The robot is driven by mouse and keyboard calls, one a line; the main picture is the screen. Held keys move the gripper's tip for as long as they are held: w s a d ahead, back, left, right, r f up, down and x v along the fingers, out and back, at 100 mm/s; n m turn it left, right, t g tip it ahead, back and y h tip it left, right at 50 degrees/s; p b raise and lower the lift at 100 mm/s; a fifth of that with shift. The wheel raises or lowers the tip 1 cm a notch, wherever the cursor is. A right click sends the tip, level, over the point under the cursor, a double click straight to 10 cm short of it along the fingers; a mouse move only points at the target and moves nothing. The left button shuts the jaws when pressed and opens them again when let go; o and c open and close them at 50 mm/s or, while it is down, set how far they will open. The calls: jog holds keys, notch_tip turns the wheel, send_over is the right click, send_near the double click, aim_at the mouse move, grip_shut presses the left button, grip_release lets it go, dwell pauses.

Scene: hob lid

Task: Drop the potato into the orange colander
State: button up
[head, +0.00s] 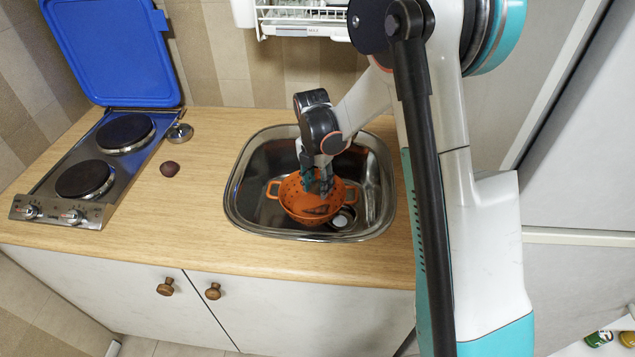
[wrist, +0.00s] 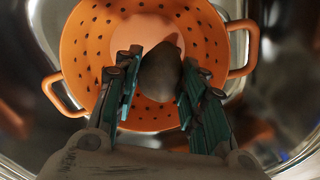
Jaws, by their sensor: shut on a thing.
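The orange colander (head: 292,203) stands in the metal sink, and its perforated bowl fills the upper part of the wrist view (wrist: 85,45). My gripper (head: 317,186) reaches down over the colander's bowl. In the wrist view my gripper (wrist: 158,90) is shut on a brownish, rounded potato (wrist: 161,75), with a teal-padded finger on each side of it. The potato appears over the inside of the bowl. Its height above the bowl's floor is hard to tell. In the head view my fingers mostly hide it.
The sink (head: 245,212) has a raised metal rim around the colander. A dark reddish-brown lump (head: 170,169) lies on the wooden counter (head: 190,210). Left are a two-plate hob (head: 75,212) with its blue lid (head: 110,50) raised and a small metal item (head: 180,133). A white rack (head: 300,22) is behind.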

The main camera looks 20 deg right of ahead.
jog(key=o, duration=1.1)
jog(key=shift+o, duration=0.2)
jog(key=shift+r, duration=0.1)
notch_tip(320, 180, up, 12)
jog(key=shift+w+a, duration=0.25)
jog(key=shift+w, duration=0.1)
